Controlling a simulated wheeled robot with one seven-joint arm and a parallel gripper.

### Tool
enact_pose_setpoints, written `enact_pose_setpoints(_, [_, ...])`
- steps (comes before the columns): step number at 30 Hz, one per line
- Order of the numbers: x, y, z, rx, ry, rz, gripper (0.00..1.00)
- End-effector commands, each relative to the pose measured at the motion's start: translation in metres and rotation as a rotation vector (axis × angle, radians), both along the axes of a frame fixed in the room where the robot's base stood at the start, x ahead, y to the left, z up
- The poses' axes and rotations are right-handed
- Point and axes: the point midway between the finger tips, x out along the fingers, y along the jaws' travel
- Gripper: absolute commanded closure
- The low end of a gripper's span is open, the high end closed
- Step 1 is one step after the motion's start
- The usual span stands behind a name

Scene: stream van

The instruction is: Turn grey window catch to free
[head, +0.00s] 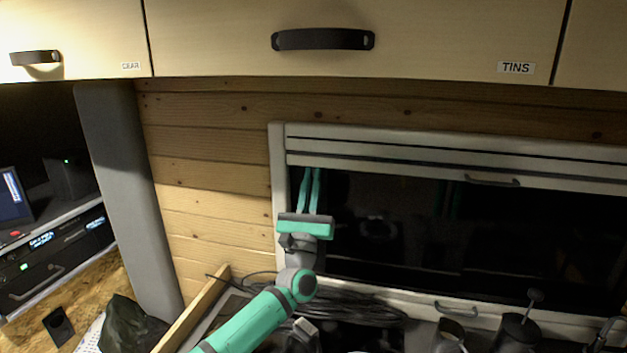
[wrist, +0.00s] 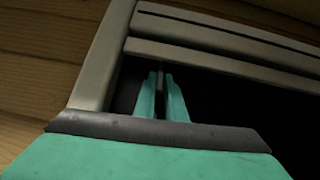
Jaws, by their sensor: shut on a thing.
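The window (head: 450,235) has a pale grey frame and dark glass. My gripper (head: 310,172) reaches up to the window's upper left corner, just below the pale slatted band. In the wrist view, my gripper (wrist: 161,84) has its two teal fingers close together around a small, thin grey piece (wrist: 161,77), which looks like the window catch. The fingers hide most of it, and its turn angle cannot be told. In the head view the catch is too small and covered to make out.
Cupboards with a black handle (head: 323,40) hang above the window. A slatted blind (head: 400,150) covers its top. Below lie coiled black cables (head: 350,303), with a mug (head: 449,335) and a dark pot (head: 517,333) at the right. A grey pillar (head: 125,180) stands left.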

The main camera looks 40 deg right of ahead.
Motion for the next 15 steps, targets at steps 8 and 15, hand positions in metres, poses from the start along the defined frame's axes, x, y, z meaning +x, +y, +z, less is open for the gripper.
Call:
enact_pose_setpoints(8, [0.0019,0.0003,-0.0015,0.047,-0.049,0.000,1.00])
enact_pose_setpoints(15, [0.0017,-0.0002,-0.0006,0.053,-0.058,-0.001,1.00])
